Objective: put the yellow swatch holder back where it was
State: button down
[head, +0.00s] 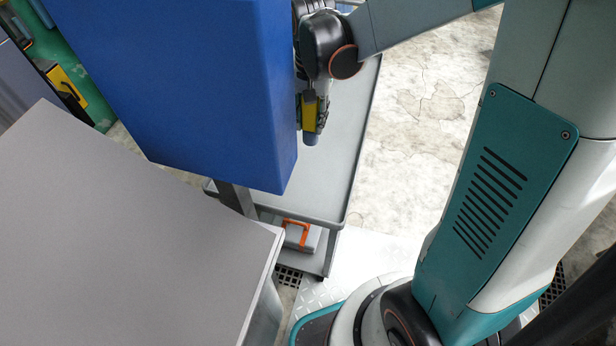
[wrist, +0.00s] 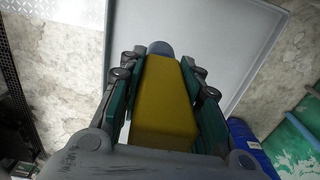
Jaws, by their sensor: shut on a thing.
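The yellow swatch holder (wrist: 165,100) is a yellow block between the two fingers of my gripper (wrist: 160,75) in the wrist view. My gripper is shut on it. In the head view the yellow holder (head: 309,112) shows partly, with my gripper (head: 311,108) around it, just right of a big blue block. A rounded blue-grey piece (wrist: 160,47) shows at the holder's far end; I cannot tell whether it is part of the holder. The holder appears above the grey cart top (head: 345,165); its height above that is hard to judge.
The big blue block (head: 220,90) stands close left of my gripper and hides part of the cart. A grey table top (head: 120,240) fills the lower left. An orange-handled object (head: 298,236) lies on the cart's lower shelf. The visible cart top (wrist: 200,40) is bare.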

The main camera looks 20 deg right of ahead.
notch_tip(320, 180, down, 20)
jog(key=b, duration=0.6)
jog(key=shift+d+r, duration=0.1)
jog(key=shift+r, duration=0.1)
jog(key=shift+b, duration=0.3)
jog(key=shift+f, duration=0.2)
jog(key=c, duration=1.2)
grip_release()
jog(key=shift+r, duration=0.15)
